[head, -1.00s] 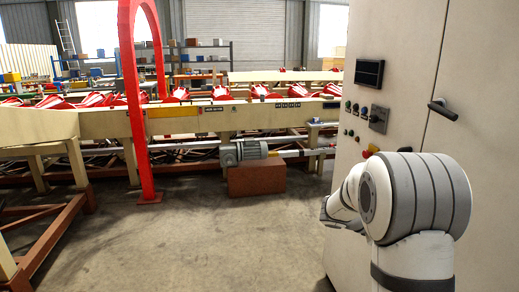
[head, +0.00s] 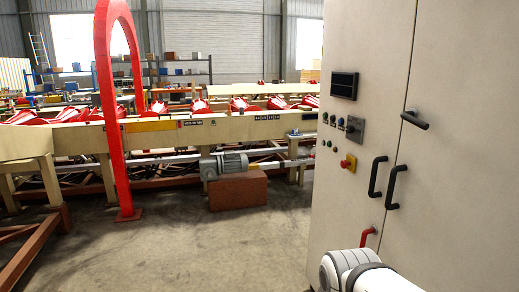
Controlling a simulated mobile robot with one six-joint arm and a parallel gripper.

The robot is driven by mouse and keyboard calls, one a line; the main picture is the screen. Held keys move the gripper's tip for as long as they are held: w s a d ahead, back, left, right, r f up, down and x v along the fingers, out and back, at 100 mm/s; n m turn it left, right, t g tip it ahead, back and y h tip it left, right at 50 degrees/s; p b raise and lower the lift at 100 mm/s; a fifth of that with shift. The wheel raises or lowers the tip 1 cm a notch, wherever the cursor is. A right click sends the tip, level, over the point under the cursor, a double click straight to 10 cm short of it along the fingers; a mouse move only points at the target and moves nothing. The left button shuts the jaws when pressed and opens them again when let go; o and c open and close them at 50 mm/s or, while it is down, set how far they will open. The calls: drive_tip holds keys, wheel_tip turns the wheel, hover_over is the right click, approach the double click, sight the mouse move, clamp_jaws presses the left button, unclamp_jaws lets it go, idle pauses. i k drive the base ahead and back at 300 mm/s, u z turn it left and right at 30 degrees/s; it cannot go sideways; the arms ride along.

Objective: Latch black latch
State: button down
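A black latch (head: 414,120) is a short lever on the pale cabinet's front, beside the seam between the doors. It slants down to the right in the head view. Two black bow handles stand below it, one on each side of the seam: the left handle (head: 377,177) and the right handle (head: 396,187). Only a white link of my arm shows at the bottom, below the handles. My gripper is out of view, so whether it is open or shut does not show.
The cabinet (head: 460,190) fills the right side. It carries a dark display (head: 344,86), a rotary switch (head: 354,129), a red stop button on yellow (head: 348,162) and a red handle (head: 367,237). A red arch (head: 112,120) and conveyor (head: 240,126) stand left; floor between is clear.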

sight(421, 127)
drive_tip(key=u, duration=0.2)
drive_tip(key=k, duration=0.35)
drive_tip(key=z, duration=1.05)
drive_tip(key=i, duration=1.15)
